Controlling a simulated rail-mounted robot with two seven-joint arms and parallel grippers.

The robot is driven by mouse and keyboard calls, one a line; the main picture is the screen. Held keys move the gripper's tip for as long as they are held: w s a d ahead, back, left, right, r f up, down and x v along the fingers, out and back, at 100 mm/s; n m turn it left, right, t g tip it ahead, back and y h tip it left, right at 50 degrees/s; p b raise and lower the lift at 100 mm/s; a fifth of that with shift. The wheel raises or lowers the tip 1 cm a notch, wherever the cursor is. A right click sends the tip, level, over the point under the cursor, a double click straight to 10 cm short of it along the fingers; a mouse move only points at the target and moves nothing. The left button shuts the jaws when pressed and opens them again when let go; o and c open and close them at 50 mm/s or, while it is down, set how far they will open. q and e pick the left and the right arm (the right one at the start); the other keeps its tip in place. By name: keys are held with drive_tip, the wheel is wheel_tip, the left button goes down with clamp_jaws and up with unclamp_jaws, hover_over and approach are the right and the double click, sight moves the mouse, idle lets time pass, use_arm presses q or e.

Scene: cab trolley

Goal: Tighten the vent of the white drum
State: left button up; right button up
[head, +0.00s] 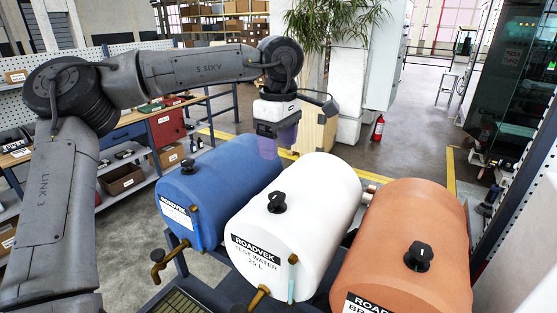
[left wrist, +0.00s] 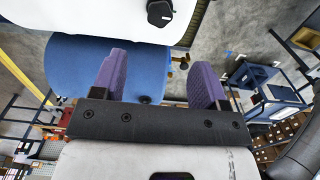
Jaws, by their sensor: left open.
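The white drum (head: 305,195) lies on its side between the blue drum (head: 220,185) and the orange drum (head: 415,235). Its black vent knob (head: 277,202) sits on top, with a small raised grip. My left gripper (head: 278,142) is open and empty, with purple fingers, above the far end of the blue drum and apart from the white drum's vent. In the left wrist view the open fingers (left wrist: 160,70) lie over the blue drum (left wrist: 75,70). The white drum (left wrist: 100,15) and its vent (left wrist: 160,12) show at the top edge. My right gripper is not in view.
The blue drum has a black knob (head: 187,165), and the orange drum has another (head: 418,256). Brass taps (head: 258,298) stick out at the front. A workbench with shelves (head: 140,130) stands at left. A plant (head: 325,20) and a fire extinguisher (head: 378,128) stand behind.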

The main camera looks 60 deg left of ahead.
use_arm(q)
drive_tip(key=shift+r, duration=0.7)
